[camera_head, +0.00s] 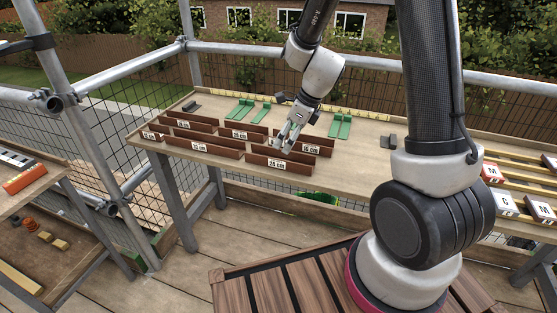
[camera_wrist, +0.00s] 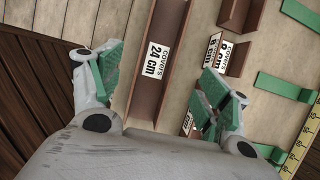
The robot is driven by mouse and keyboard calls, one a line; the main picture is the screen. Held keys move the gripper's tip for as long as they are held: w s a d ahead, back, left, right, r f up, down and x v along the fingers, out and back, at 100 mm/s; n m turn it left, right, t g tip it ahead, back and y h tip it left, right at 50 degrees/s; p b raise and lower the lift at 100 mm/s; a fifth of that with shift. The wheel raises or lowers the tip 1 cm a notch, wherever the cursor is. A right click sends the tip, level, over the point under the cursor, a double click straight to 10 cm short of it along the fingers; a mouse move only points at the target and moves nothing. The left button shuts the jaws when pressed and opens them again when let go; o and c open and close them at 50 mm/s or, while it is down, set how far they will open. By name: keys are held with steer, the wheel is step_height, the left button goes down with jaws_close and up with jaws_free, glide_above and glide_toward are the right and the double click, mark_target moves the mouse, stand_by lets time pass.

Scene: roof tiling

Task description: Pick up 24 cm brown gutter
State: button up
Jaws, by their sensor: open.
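The 24 cm brown gutter (camera_head: 279,163) lies at the front edge of the wooden workbench in the head view, its white label facing front. In the wrist view the 24 cm gutter (camera_wrist: 170,42) runs up the picture between my fingers, with its label readable. My gripper (camera_head: 287,140) is over the gutter in the head view. In the wrist view my gripper (camera_wrist: 162,75) is open, with one green-padded finger on each side of the gutter and a gap to each. The lower end of the gutter is hidden behind my gripper's body.
Other labelled brown gutters, including one (camera_head: 203,147) to the left, lie close by in rows. Shorter brown pieces (camera_wrist: 238,45) sit right of the gutter in the wrist view. Green brackets (camera_head: 341,126) and a yellow measuring strip (camera_wrist: 299,140) lie at the bench's back.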

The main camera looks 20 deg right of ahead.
mark_target(280, 154)
steer(key=x, duration=0.7)
steer(key=shift+s+d+f, duration=0.1)
steer(key=shift+s+f, duration=0.15)
steer(key=shift+f, duration=0.1)
steer(key=c, duration=1.2)
